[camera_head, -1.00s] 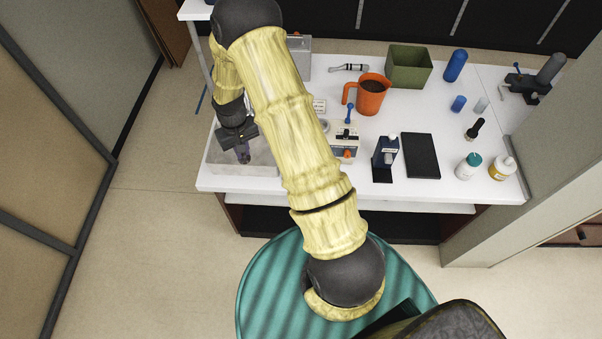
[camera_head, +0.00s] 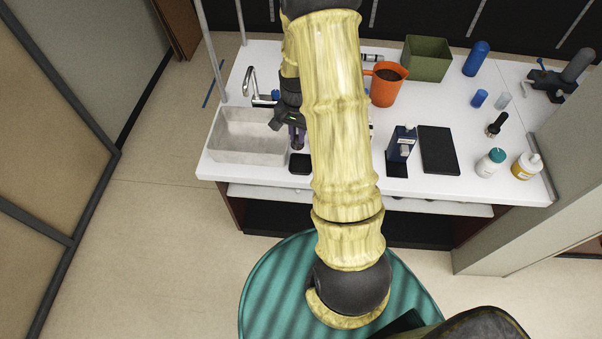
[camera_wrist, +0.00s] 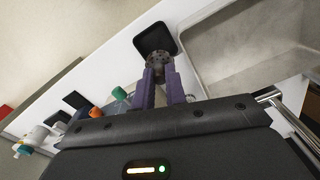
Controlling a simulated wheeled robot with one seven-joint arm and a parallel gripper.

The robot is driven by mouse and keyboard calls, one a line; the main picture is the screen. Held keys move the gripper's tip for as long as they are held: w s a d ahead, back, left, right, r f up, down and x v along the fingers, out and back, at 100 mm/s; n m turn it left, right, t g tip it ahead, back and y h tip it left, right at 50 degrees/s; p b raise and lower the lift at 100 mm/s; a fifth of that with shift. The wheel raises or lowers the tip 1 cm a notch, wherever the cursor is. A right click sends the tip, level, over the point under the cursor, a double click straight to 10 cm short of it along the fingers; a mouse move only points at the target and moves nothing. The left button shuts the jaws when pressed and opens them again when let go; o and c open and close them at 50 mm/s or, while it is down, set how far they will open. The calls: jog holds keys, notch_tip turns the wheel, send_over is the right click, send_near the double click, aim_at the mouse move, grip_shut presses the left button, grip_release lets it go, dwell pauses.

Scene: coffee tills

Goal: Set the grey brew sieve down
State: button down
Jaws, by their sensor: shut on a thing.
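The grey brew sieve (camera_wrist: 158,62) is a small dark-grey round piece between my purple fingertips in the wrist view. My gripper (camera_wrist: 160,76) is shut on it. In the head view my gripper (camera_head: 297,140) points down over the counter, just right of the sink. A small black square pad (camera_head: 300,163) lies on the counter just in front of the gripper. In the wrist view the pad (camera_wrist: 154,38) appears right beyond the sieve, which overlaps its near edge. I cannot tell whether the sieve touches the pad or counter. The sieve is not clear in the head view.
The grey sink basin (camera_head: 228,150) lies left of the gripper, with a metal tap (camera_head: 250,83) behind it. To the right are an orange jug (camera_head: 386,88), a blue-and-black device (camera_head: 401,146) and a black flat mat (camera_head: 438,150). My arm hides part of the counter.

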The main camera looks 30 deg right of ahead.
aim_at(301, 147)
jog(key=shift+s+d+m, duration=0.35)
jog(key=shift+d+m, duration=0.1)
jog(key=shift+m, duration=0.05)
jog(key=shift+f+p, duration=0.5)
jog(key=shift+f, duration=2.45)
jog(key=shift+f+p, duration=0.35)
jog(key=shift+f, duration=1.75)
jog(key=shift+f, duration=0.1)
jog(key=c, duration=1.4)
grip_release()
jog(key=shift+c, duration=0.2)
